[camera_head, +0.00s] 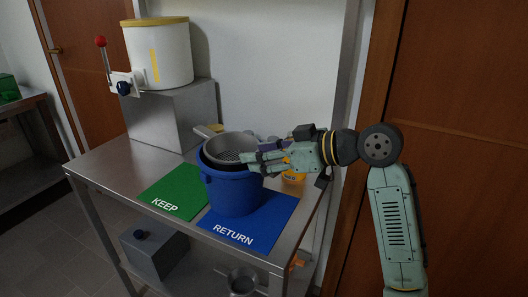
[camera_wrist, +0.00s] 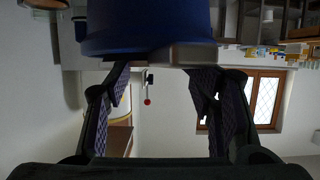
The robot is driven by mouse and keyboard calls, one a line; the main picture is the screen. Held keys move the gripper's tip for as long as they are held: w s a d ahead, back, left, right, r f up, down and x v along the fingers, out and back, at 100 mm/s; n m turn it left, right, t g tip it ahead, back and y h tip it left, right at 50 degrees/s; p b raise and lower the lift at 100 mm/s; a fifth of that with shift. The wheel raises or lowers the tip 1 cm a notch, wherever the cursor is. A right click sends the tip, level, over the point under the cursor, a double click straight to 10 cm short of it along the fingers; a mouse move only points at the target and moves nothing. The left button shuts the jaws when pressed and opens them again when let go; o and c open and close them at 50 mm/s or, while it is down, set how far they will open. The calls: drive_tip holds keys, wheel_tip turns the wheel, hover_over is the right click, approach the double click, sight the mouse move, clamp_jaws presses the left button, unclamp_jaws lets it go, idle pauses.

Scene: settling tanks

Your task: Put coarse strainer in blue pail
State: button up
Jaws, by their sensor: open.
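The coarse strainer (camera_head: 232,143) is a grey perforated bowl with a handle pointing to the upper left. It sits in the mouth of the blue pail (camera_head: 232,193), its rim above the pail's rim. The pail stands upright on the table, partly over the blue RETURN mat (camera_head: 262,226). My gripper (camera_head: 247,163) is open at the right side of the strainer and pail rim. In the wrist view, which looks upside down, the pail (camera_wrist: 148,22) and a grey edge, probably the strainer (camera_wrist: 182,55), lie just beyond the open fingers. Contact cannot be told.
A green KEEP mat (camera_head: 174,191) lies left of the pail. A white dispenser (camera_head: 158,58) with a red-knobbed lever stands on a metal box (camera_head: 165,115) behind. A grey box (camera_head: 153,249) is on the lower shelf.

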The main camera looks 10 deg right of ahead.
drive_tip(key=shift+w+f+g, duration=0.15)
drive_tip(key=shift+f+g, duration=0.15)
drive_tip(key=shift+f, duration=0.55)
drive_tip(key=shift+r+p, duration=0.25)
drive_tip(key=shift+p, duration=0.1)
drive_tip(key=r+b+v, duration=0.1)
drive_tip(key=b+v, duration=0.1)
drive_tip(key=v, duration=1)
drive_tip(key=shift+b, duration=0.4)
